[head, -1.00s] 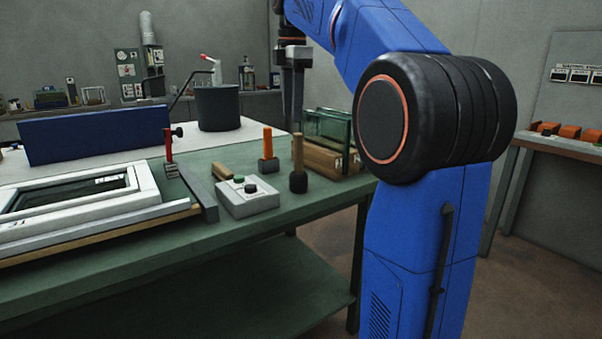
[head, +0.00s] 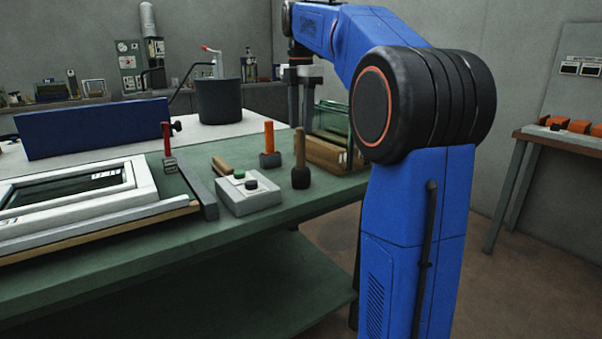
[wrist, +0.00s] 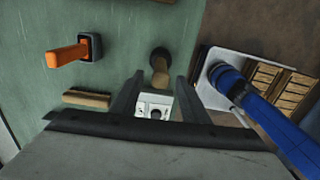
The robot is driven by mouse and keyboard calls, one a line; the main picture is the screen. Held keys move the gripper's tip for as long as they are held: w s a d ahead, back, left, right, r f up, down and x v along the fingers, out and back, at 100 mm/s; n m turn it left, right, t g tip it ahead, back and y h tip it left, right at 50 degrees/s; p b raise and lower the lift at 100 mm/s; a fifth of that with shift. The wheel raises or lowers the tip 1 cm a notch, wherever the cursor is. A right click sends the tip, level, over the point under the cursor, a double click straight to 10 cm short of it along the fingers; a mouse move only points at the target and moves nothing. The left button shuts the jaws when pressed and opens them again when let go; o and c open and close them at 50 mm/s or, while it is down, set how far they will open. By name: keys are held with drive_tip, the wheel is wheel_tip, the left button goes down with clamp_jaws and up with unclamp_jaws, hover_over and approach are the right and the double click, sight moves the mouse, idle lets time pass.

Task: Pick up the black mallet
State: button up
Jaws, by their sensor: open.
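The black mallet (head: 300,176) stands on its dark head on the green bench, its wooden handle pointing up. It also shows in the wrist view (wrist: 160,66), ahead of the gap between my fingertips, its handle toward the camera. My gripper (head: 301,124) is open and empty, its fingers pointing down. In the head view its tips appear just above and behind the handle top; the exact depth gap is hard to tell. In the wrist view the two fingers (wrist: 159,78) are spread apart.
An orange-handled tool (head: 269,146) stands left of the mallet. A grey control box (head: 248,198) and a wooden handle (head: 222,166) lie nearby. A glass rack with wooden blocks (head: 327,152) is close on the right. A white frame (head: 140,185) lies at left.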

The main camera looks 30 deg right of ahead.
hover_over(301, 167)
drive_tip(key=w, duration=0.1)
drive_tip(key=shift+w+d+f, duration=0.1)
drive_tip(key=shift+d+f, duration=0.1)
drive_tip(key=shift+f, duration=1.85)
drive_tip(key=shift+d+f, duration=0.15)
drive_tip(key=shift+f, duration=1.9)
drive_tip(key=c, duration=1)
